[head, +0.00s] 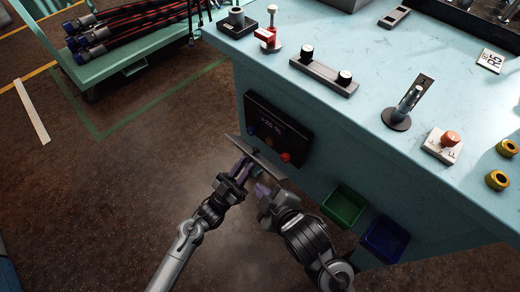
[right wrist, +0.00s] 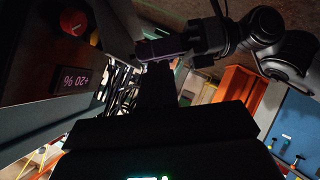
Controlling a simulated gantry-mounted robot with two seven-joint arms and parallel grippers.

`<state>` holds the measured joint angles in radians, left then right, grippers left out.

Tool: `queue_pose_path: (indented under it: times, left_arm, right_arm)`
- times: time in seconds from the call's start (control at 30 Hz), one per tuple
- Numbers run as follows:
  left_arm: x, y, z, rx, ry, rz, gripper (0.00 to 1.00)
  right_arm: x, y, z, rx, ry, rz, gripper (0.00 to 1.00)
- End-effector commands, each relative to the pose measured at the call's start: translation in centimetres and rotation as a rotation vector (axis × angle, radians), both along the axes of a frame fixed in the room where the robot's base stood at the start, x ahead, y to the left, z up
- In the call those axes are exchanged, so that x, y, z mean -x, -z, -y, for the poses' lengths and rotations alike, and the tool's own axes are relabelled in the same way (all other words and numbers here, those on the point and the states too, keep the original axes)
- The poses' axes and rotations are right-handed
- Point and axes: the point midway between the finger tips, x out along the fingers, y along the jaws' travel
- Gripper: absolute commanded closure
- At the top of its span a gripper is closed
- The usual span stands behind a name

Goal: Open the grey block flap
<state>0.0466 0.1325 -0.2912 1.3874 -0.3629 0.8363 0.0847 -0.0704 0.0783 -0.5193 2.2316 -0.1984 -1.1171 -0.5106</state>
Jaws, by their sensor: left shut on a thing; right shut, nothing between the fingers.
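The dark grey block (head: 278,128) is on the side of the pale blue bench, with a lit display and blue, yellow and red round parts. Its flap (head: 266,165), a thin dark plate, stands out from the block at its lower edge. My left gripper (head: 241,167) is shut on the flap, at its outer side. My right gripper (head: 262,190) is shut and empty, just below the flap. In the right wrist view the display (right wrist: 75,80) and red part (right wrist: 74,22) show, with my left gripper (right wrist: 165,46) close by; the flap is hard to make out there.
Green (head: 343,206) and blue (head: 384,239) bins are on the bench side, right of my right arm. The bench top (head: 330,115) carries several fittings. A cart (head: 120,52) with hoses stands at upper left.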

Motion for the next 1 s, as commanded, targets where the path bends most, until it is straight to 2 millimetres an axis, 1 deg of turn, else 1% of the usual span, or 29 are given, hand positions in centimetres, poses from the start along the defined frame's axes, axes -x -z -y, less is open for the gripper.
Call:
queue_pose_path:
  times: [0.03, 0.07, 0.1, 0.17, 0.2, 0.27, 0.3, 0.37, 0.4, 0.47, 0.5, 0.57, 0.6, 0.67, 0.7, 0.77, 0.83, 0.93, 1.0]
  left_arm:
    - [0.0, 0.0, 0.0, 0.000, 0.001, -0.001, 1.00]
    - [0.0, 0.0, 0.0, 0.000, 0.001, -0.001, 1.00]
    - [0.0, 0.0, 0.0, -0.001, 0.000, -0.001, 1.00]
    - [0.0, 0.0, 0.0, 0.000, -0.001, -0.001, 1.00]
    - [0.0, 0.0, 0.0, 0.000, -0.001, -0.001, 1.00]
    - [0.0, 0.0, 0.0, 0.000, -0.001, -0.001, 1.00]
    - [0.0, 0.0, 0.0, 0.000, -0.001, -0.001, 1.00]
    - [0.0, 0.0, 0.0, 0.000, -0.001, -0.001, 1.00]
    - [0.0, 0.0, 0.0, 0.000, -0.001, -0.001, 1.00]
    - [0.0, 0.0, 0.0, 0.000, -0.001, -0.001, 1.00]
    - [0.0, 0.0, 0.0, 0.000, -0.001, -0.001, 1.00]
    - [0.0, 0.0, 0.0, -0.001, -0.001, -0.001, 1.00]
    - [0.0, 0.0, 0.0, -0.001, -0.001, -0.001, 1.00]
    - [0.0, 0.0, 0.0, -0.001, -0.001, -0.001, 1.00]
    - [0.0, 0.0, 0.0, -0.001, -0.001, -0.001, 1.00]
    - [0.0, 0.0, 0.0, -0.001, -0.001, -0.001, 1.00]
    - [0.0, 0.0, 0.0, -0.001, -0.001, -0.001, 1.00]
    - [0.0, 0.0, -0.1, -0.001, -0.001, -0.001, 1.00]
    - [0.0, 0.0, -0.1, -0.001, -0.001, -0.001, 1.00]
  right_arm:
    - [-0.7, -2.1, -2.9, 0.023, -0.100, 0.108, 1.00]
    - [-0.8, -3.2, -4.6, 0.041, -0.162, 0.175, 1.00]
    - [-0.9, -4.6, -6.8, 0.065, -0.242, 0.261, 1.00]
    - [-0.6, -6.6, -10.1, 0.103, -0.360, 0.397, 1.00]
    - [-0.1, -7.9, -12.2, 0.128, -0.438, 0.488, 1.00]
    - [0.8, -9.6, -15.2, 0.170, -0.552, 0.625, 1.00]
    - [1.6, -10.6, -17.1, 0.198, -0.627, 0.717, 1.00]
    - [3.0, -11.7, -19.8, 0.242, -0.737, 0.854, 1.00]
    - [4.1, -12.3, -21.4, 0.272, -0.810, 0.947, 1.00]
    - [5.8, -12.9, -23.6, 0.317, -0.917, 1.084, 1.00]
    - [6.9, -13.0, -24.9, 0.349, -0.988, 1.173, 1.00]
    - [8.6, -12.9, -26.6, 0.393, -1.093, 1.306, 1.00]
    - [9.8, -12.6, -27.6, 0.423, -1.164, 1.394, 1.00]
    - [11.4, -12.0, -28.7, 0.467, -1.268, 1.522, 1.00]
    - [12.3, -11.3, -29.3, 0.496, -1.338, 1.604, 1.00]
    - [13.5, -10.1, -29.8, 0.539, -1.444, 1.724, 1.00]
    - [14.5, -8.4, -30.1, 0.584, -1.567, 1.858, 1.00]
    - [15.1, -5.7, -29.6, 0.642, -1.750, 2.031, 1.00]
    - [14.8, -3.8, -28.7, 0.678, -1.880, 2.139, 1.00]
